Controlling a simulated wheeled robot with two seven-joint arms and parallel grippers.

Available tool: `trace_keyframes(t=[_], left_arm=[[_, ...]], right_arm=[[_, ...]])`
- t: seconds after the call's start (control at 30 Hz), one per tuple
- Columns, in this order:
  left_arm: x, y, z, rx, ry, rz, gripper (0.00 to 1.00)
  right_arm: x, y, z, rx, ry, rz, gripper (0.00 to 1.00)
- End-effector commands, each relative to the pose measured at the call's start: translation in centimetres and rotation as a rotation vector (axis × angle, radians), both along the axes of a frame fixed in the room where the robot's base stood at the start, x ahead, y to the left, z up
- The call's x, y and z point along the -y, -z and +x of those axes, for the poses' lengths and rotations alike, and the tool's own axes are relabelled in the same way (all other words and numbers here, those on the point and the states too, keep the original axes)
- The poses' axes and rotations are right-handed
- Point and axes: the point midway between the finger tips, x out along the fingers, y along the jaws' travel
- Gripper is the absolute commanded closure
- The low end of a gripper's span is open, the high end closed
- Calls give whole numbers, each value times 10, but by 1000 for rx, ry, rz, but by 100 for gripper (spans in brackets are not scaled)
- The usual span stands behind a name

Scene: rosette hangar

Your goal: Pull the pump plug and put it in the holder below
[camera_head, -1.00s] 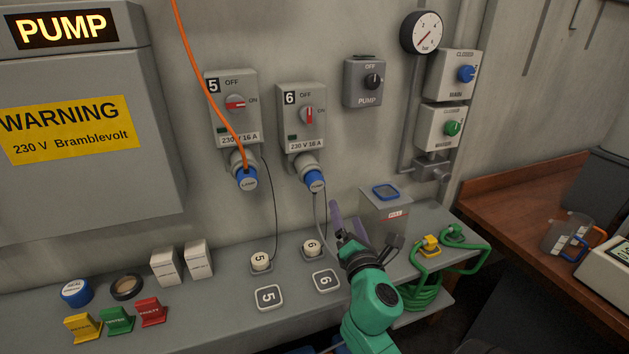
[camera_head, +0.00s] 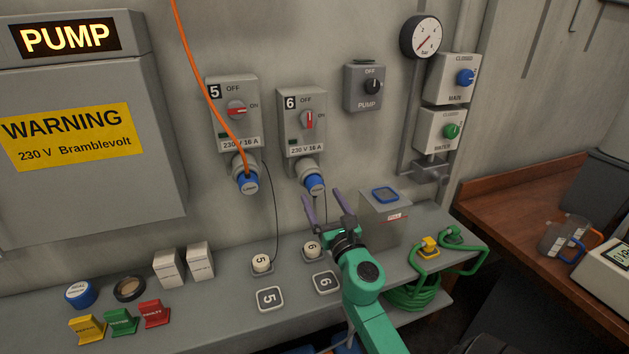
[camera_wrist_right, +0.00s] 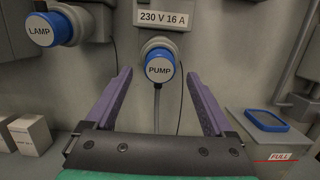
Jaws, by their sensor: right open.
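The blue pump plug (camera_head: 315,184) sits in the socket under switch box 6 (camera_head: 303,122). In the right wrist view its face (camera_wrist_right: 160,67) reads PUMP, and a grey cable hangs down from it. My right gripper (camera_head: 323,202) is open and empty, just below and in front of the plug. In the right wrist view its two purple fingers (camera_wrist_right: 160,92) stand to either side of the cable, with the plug beyond and between them. White holder 6 (camera_head: 312,249) stands on the shelf below, beside a 6 tag (camera_head: 326,282). My left gripper is not in view.
The blue lamp plug (camera_head: 247,183) with an orange cable is in socket 5 to the left, above holder 5 (camera_head: 262,264). A grey box with a blue-rimmed lid (camera_head: 385,216) stands close right of my gripper. A green hose (camera_head: 414,287) lies further right.

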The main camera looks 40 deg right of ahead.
Motion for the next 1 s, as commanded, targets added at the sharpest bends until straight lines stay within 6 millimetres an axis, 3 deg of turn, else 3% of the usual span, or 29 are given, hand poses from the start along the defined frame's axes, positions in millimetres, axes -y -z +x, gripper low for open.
trace_keyframes(t=[0.2, 0.33, 1.0], left_arm=[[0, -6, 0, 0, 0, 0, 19], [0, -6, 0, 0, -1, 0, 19], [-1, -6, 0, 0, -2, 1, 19]], right_arm=[[10, -6, 28, 1, -1, 0, 12], [13, -7, 37, 2, -1, 1, 12], [13, -7, 38, 0, -1, 1, 12]])
